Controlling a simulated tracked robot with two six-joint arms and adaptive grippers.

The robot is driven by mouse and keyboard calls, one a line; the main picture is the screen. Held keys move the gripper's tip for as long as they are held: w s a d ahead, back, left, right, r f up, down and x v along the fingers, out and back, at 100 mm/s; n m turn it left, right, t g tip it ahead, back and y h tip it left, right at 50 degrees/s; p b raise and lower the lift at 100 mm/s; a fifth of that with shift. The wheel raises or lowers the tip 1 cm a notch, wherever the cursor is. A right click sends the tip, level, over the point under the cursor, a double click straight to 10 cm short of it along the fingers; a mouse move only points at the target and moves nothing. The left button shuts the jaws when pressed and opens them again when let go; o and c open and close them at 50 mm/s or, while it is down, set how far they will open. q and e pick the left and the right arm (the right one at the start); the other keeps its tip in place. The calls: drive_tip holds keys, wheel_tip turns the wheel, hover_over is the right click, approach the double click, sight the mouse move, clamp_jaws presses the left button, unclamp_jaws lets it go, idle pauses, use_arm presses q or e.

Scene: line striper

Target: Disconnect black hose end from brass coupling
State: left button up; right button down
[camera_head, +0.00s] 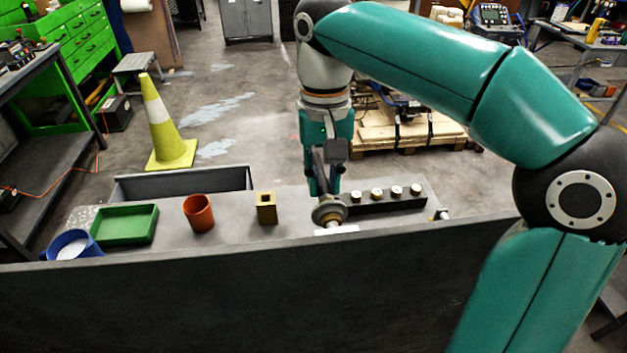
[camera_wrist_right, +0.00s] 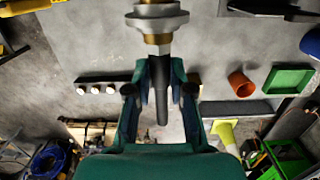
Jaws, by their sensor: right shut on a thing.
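The black hose end (camera_wrist_right: 162,100) is a dark, tapered cylinder between the fingers of my right gripper (camera_wrist_right: 160,92) in the right wrist view. The gripper is shut on it. In the head view my right gripper (camera_head: 324,188) points down at the bench from behind the coupling. The brass coupling (camera_wrist_right: 158,46) sits at the hose's upper end in the wrist view, below a silver fitting (camera_wrist_right: 157,18). Hose and coupling appear to meet, but I cannot tell whether they are locked together. In the head view a round grey fitting (camera_head: 329,212) partly covers this area. My left gripper is not in view.
On the grey bench (camera_head: 165,238) stand a blue cup (camera_head: 72,243), a green tray (camera_head: 124,225), an orange cup (camera_head: 198,213) and a brass square block (camera_head: 266,208). A dark rack (camera_head: 385,204) with several light-topped pieces is close right of the gripper. Bare bench lies between the containers.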

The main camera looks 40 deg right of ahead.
sight(319, 165)
drive_tip(key=shift+w+d, duration=0.15)
drive_tip(key=shift+w+d+p, duration=0.2)
drive_tip(key=shift+p, duration=0.1)
drive_tip(key=shift+w, duration=0.1)
drive_tip(key=shift+w+d+p, duration=0.45)
drive_tip(key=shift+w+p, duration=0.25)
drive_tip(key=shift+w+d+p, duration=0.4)
drive_tip(key=shift+w+p, duration=0.25)
drive_tip(key=shift+w+d, duration=0.2)
drive_tip(key=shift+w, duration=0.05)
drive_tip(key=shift+a, duration=0.1)
